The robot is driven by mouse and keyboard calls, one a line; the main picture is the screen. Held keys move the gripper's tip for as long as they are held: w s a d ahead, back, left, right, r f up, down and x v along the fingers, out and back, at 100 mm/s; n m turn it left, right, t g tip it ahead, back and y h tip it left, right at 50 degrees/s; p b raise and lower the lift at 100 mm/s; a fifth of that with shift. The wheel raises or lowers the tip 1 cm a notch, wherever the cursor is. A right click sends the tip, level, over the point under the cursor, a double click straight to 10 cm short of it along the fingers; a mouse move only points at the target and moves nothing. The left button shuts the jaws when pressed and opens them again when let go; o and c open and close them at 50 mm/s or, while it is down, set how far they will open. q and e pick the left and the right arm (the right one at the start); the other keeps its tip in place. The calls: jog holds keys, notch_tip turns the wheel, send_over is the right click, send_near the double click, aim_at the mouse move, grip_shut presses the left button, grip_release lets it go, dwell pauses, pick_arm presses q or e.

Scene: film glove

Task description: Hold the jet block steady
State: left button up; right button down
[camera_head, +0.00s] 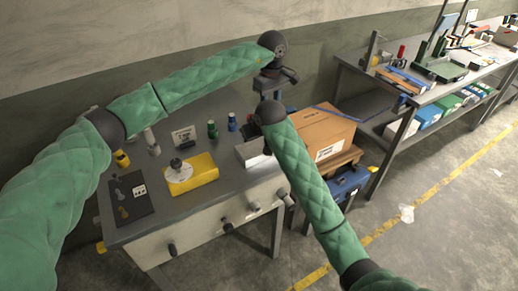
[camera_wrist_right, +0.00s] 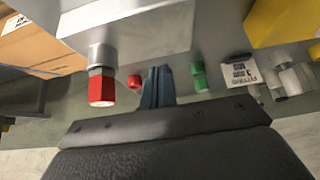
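A pale metal block (camera_head: 250,153), which I take for the jet block, sits near the right end of the bench, partly hidden by my right arm. In the right wrist view the same block (camera_wrist_right: 130,25) appears at the top, with a red-capped fitting (camera_wrist_right: 101,88) projecting from it. My right gripper (camera_wrist_right: 157,70) has its narrow fingers close together and apart from the block, with nothing visible between them. My left gripper (camera_head: 285,74) is at the end of the left arm, above and beyond the block.
Knobs project from the bench front.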

aim_at(250, 146)
jog(key=shift+f, duration=1.75)
dwell(0.6)
